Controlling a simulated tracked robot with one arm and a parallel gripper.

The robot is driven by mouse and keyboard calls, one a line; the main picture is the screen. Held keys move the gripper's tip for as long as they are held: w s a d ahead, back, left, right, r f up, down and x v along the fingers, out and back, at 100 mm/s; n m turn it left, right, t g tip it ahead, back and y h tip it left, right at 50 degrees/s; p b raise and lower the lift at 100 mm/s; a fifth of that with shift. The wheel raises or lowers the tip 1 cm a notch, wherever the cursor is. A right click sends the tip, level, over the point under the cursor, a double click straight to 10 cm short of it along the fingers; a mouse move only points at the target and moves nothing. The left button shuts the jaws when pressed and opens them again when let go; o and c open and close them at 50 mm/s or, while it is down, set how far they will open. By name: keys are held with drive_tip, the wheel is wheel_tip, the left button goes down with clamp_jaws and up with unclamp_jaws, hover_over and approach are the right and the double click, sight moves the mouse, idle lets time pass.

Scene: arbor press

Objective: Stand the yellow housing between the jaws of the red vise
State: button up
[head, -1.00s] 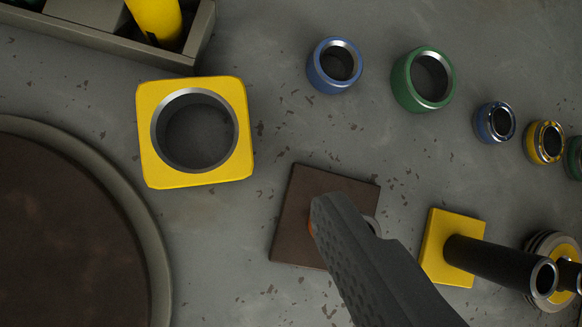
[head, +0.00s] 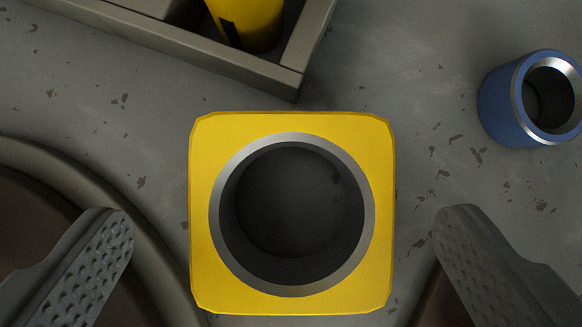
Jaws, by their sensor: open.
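The yellow housing (head: 208,150) is a square block with rounded corners and a large round grey-rimmed bore facing up. It rests on the grey bench in the middle of the head view. My gripper (head: 288,240) is open, with one finger at the lower left and one at the lower right. The housing lies between the two fingers in the picture, with a gap on each side and no visible contact. How high the fingers are above the bench I cannot tell. The red vise is not in view.
A grey tray (head: 190,50) with a yellow cylinder (head: 245,22) in it stands at the top left, close behind the housing. A round dark plate with a raised rim (head: 95,170) is at the left. A blue ring (head: 505,108) stands at the right. Bare bench lies between.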

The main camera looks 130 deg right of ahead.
sight(288, 157)
drive_tip(key=shift+x, duration=1.95)
drive_tip(key=shift+s, duration=0.1)
drive_tip(key=c, duration=1.3)
drive_tip(key=shift+c, duration=0.2)
